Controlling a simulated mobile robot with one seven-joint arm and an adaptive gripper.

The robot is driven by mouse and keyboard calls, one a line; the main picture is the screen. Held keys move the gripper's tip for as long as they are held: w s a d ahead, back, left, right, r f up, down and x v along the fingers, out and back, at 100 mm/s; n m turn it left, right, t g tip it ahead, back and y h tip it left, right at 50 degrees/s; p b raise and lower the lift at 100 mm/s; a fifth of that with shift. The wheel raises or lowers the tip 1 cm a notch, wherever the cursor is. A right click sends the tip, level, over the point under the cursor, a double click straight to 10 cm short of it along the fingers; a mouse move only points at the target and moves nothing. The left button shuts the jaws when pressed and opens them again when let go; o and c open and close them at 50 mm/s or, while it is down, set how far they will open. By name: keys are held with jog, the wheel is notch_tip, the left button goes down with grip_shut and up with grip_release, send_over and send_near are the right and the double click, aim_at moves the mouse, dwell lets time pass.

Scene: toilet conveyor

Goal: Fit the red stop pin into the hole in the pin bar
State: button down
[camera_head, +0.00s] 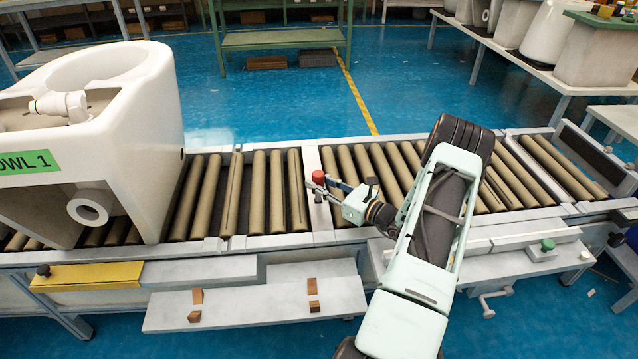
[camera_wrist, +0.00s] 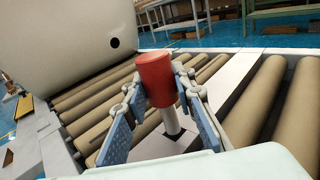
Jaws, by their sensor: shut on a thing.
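The red stop pin (camera_head: 319,177) has a red cap and a grey shaft. It stands about upright over the pale pin bar (camera_head: 316,213) that crosses the conveyor. In the wrist view the red cap (camera_wrist: 156,80) sits between the fingers of my gripper (camera_wrist: 158,95), which is shut on the pin. The grey shaft (camera_wrist: 171,120) runs down to a dark spot on the pale bar (camera_wrist: 178,146). I cannot tell how deep the shaft sits in the hole. My gripper in the head view (camera_head: 330,186) reaches the pin from the right.
A large white toilet (camera_head: 130,130) marked "OWL 1" stands on the rollers at the left. Bare rollers (camera_head: 268,190) lie between it and the pin bar. A front shelf (camera_head: 255,303) bears several small brown blocks. A green-topped bench (camera_head: 280,38) stands behind, beyond open blue floor.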

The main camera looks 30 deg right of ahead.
jog(key=shift+f+b, duration=0.7)
jog(key=shift+f, duration=0.3)
jog(key=c, duration=1.5)
grip_release()
jog(key=shift+c, duration=0.2)
jog(key=shift+r, duration=0.1)
notch_tip(320, 180, up, 10)
jog(key=shift+f, duration=0.1)
